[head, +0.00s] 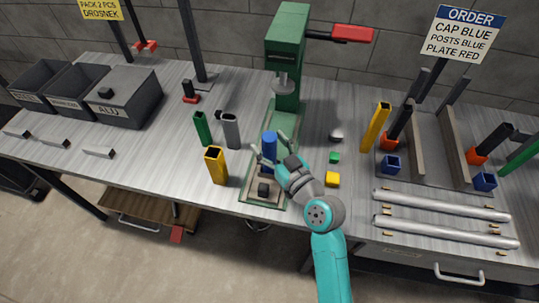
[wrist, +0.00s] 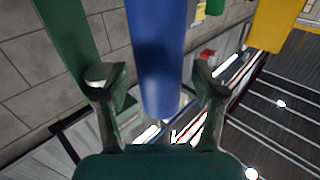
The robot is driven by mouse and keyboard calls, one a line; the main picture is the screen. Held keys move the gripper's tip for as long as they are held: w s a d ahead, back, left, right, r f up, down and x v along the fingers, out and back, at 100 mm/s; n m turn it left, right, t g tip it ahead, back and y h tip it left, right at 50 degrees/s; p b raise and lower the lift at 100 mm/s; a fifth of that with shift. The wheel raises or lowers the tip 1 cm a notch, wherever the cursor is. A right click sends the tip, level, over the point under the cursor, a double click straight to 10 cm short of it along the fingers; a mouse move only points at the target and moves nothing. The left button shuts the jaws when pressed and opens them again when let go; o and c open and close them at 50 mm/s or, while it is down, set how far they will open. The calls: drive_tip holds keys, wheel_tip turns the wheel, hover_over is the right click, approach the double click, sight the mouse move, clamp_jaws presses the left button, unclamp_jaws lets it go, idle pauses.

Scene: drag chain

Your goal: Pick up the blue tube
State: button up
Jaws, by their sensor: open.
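The blue tube (head: 269,145) stands upright on the base of the green press (head: 288,70), under its ram. My gripper (head: 268,152) is open, with its fingers reaching around the tube. In the wrist view the blue tube (wrist: 157,55) sits between the two spread fingers of my gripper (wrist: 157,80). A gap shows on each side, and no finger visibly touches it. The tube's lower part is partly hidden by my gripper in the head view.
Yellow (head: 216,165), green (head: 202,128) and grey (head: 231,130) tubes stand left of the press. Two metal bars (head: 445,235) lie at the front right. A black block (head: 263,190) sits on the press base.

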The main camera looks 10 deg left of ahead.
clamp_jaws()
drive_tip(key=shift+r, duration=0.1)
idle(0.3)
